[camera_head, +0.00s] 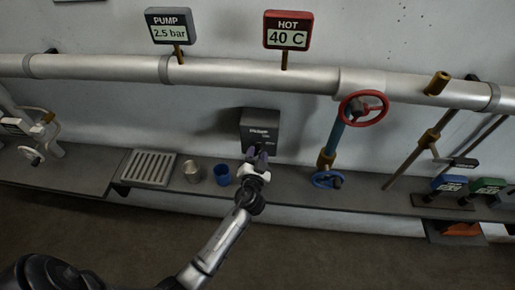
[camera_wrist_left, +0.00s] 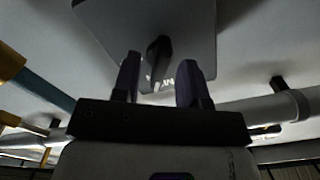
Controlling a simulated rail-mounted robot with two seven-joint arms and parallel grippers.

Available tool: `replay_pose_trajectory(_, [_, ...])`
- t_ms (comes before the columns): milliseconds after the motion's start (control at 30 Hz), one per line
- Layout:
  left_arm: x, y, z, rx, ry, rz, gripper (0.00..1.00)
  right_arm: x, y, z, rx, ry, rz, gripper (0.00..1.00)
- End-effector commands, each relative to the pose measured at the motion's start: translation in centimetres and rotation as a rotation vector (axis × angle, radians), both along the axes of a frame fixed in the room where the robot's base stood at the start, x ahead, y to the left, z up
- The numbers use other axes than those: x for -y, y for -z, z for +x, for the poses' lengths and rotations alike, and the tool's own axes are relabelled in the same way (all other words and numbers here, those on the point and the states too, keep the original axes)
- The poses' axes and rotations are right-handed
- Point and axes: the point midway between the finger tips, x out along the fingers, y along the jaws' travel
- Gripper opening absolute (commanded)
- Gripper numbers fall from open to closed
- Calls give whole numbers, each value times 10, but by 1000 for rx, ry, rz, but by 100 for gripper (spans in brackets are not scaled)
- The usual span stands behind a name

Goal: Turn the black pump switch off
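The black pump switch box (camera_head: 265,126) is mounted on the wall below the long pipe, with small pale lettering on its front. My left gripper (camera_head: 257,156) is in front of its lower part and hides some of it. In the left wrist view the box face (camera_wrist_left: 195,25) fills the top, and a dark switch lever (camera_wrist_left: 159,52) hangs from it. The left gripper (camera_wrist_left: 158,78) is open there, its two fingers on either side of the lever with visible gaps. The lettering beside the lever is partly hidden. My right gripper is not in view.
A blue cup (camera_head: 222,175), a metal cup (camera_head: 192,171) and a slotted drain (camera_head: 149,167) are left of my gripper on the ledge. Right are a red valve wheel (camera_head: 384,108) and a blue one (camera_head: 327,180). The pipe (camera_head: 230,74) runs above the box.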

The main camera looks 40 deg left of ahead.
Motion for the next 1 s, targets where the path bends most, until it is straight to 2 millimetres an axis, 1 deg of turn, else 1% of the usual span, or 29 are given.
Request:
replay_pose_trajectory(100, [-7, -1, 10, -1, -1, 2, 39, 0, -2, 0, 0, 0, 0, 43])
replay_pose_trajectory(233, [-11, 0, 16, 0, -1, 1, 39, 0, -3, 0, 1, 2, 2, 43])
replay_pose_trajectory(633, [-13, 0, 18, -1, 0, 1, 38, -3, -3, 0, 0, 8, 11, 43])
replay_pose_trajectory(1000, [-12, 0, 18, -1, 0, 1, 3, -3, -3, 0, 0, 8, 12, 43])
